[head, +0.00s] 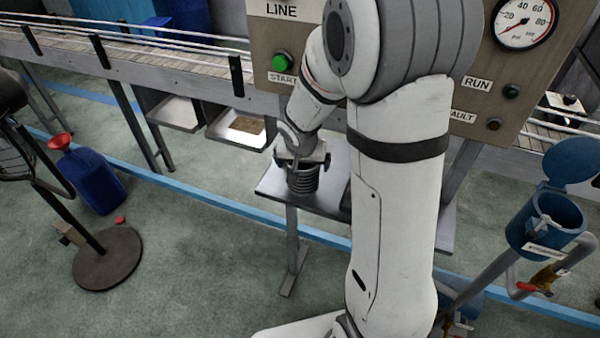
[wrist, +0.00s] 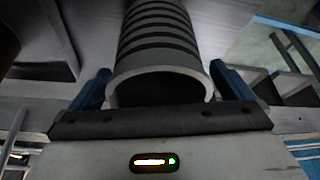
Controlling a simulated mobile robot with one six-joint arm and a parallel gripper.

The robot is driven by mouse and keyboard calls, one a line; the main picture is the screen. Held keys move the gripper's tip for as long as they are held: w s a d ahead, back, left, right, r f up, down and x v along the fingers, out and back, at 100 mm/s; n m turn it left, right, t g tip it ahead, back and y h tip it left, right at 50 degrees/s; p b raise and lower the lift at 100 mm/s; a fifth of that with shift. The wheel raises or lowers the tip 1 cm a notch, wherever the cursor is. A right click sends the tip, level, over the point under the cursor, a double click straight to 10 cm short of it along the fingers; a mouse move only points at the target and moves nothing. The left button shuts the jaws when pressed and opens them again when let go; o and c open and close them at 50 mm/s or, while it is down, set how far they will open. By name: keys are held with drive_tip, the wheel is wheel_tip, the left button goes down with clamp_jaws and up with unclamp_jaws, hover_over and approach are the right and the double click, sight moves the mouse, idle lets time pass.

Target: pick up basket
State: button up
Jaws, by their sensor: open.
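The basket (head: 303,181) is a small grey cylinder with dark ribs or slots. In the head view it stands on or just above a grey shelf below the control panel, directly under my gripper (head: 302,161). In the wrist view the basket (wrist: 162,40) lies between the two blue fingers of my gripper (wrist: 162,85), with its pale rim close to the palm. The fingers are open, one on each side, and I see small gaps beside the rim. The basket's lower end is hard to make out.
The grey shelf (head: 268,187) has bare room left of the basket. The control panel (head: 310,35) rises close behind. A blue open-lidded housing (head: 545,218) stands at the right.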

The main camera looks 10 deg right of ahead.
drive_tip(key=shift+c, duration=0.2)
drive_tip(key=c, duration=1)
drive_tip(key=shift+r, duration=0.1)
